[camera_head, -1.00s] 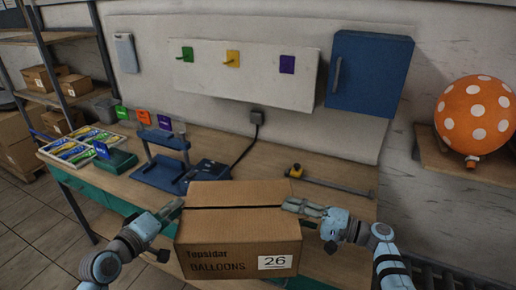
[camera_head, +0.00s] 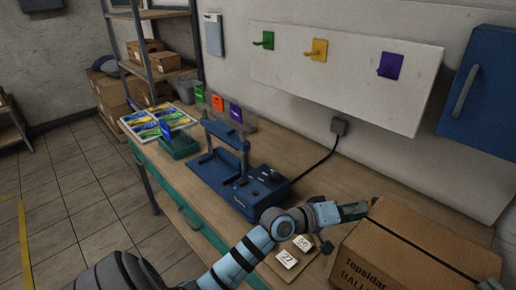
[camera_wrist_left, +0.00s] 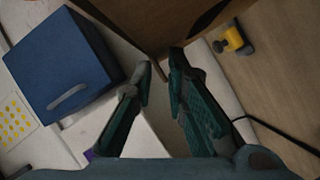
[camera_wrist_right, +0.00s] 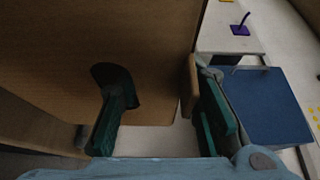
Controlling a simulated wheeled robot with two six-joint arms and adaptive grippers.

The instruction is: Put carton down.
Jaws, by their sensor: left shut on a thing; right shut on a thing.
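The brown cardboard carton (camera_head: 400,250) is at the lower right of the head view, cut off by the frame edge, with printed lettering on its front. My left gripper (camera_head: 352,211) is shut at the carton's left end. In the left wrist view its fingers (camera_wrist_left: 160,70) meet at the carton's edge (camera_wrist_left: 150,25). In the right wrist view one finger of my right gripper (camera_wrist_right: 160,85) reaches into a dark hand hole in the carton wall (camera_wrist_right: 60,50), the other is outside. I cannot tell whether the carton's bottom touches the bench.
A blue press (camera_head: 225,182) stands on the wooden bench (camera_head: 330,170), left of the carton. Number cards (camera_head: 287,259) lie in front of it. A blue cabinet (camera_head: 485,90) and a hook board (camera_head: 345,70) are on the wall. A yellow-topped tool (camera_wrist_left: 232,38) lies near the carton.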

